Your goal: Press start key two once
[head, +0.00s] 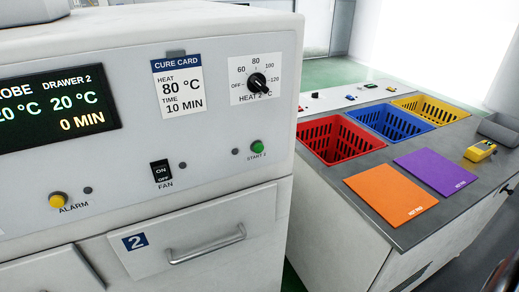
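The start key is a round green button (257,146) on the right part of the white oven's front panel. The label under it reads START with a small digit that looks like 2. A dark round spot, perhaps a lamp, sits just left of it. Nothing covers or touches the key. The display (55,110) reads 20 °C and 0 MIN for drawer 2. Drawer 2 (205,245) below appears closed. Neither of my grippers shows clearly in the head view.
The panel also holds a heat knob (258,84), a black fan switch (161,173), a yellow alarm button (58,200) and a cure card (178,85). To the right, a grey bench (365,163) carries red, blue and yellow baskets and orange and purple mats.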

